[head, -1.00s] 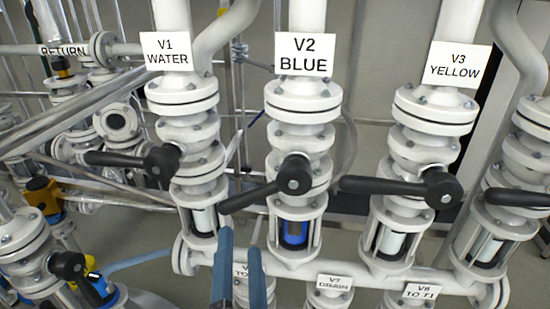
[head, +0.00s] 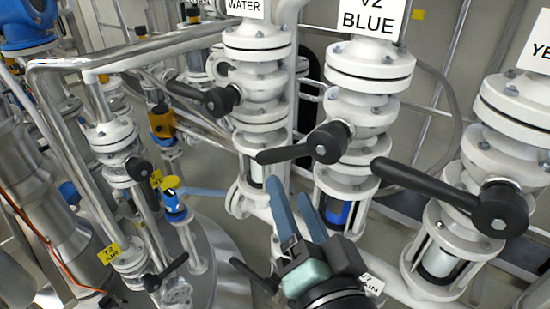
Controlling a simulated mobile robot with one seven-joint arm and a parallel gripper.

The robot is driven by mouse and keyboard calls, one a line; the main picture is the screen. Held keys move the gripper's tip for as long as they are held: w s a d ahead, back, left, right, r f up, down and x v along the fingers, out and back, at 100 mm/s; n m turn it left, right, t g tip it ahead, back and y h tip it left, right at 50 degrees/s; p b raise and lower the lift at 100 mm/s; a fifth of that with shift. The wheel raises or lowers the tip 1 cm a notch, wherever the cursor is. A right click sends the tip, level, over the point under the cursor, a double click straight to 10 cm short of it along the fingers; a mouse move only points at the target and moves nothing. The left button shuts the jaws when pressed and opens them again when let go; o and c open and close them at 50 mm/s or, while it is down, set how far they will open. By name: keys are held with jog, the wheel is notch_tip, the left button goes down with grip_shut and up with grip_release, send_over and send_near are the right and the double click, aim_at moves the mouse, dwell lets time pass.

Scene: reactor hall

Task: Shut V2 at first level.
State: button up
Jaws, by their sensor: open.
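The V2 valve (head: 368,118) is a white flanged valve in a vertical pipe, under a sign (head: 370,20) reading "V2 BLUE", cut by the top edge. Its black lever (head: 287,153) points left and slightly down from a round hub (head: 328,142), across the pipe. A sight glass (head: 338,211) below it shows blue. My gripper (head: 289,188), with two blue fingers, is open and empty. Its fingertips show just below the lever in the picture, apart from it; I cannot tell the depth between them.
The water valve's lever (head: 190,93) is left of V2. The yellow valve's lever (head: 430,184) is to the right and reaches toward V2. A white horizontal pipe (head: 398,297) runs below, with a partly hidden drain sign (head: 371,284). Metal pipes and a tank crowd the left.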

aim_at(277, 161)
jog(key=p+x, duration=0.3)
jog(key=x, duration=0.6)
jog(key=shift+w, duration=0.15)
jog(key=shift+w+a, duration=0.1)
jog(key=shift+w, duration=0.45)
grip_shut()
dwell(0.6)
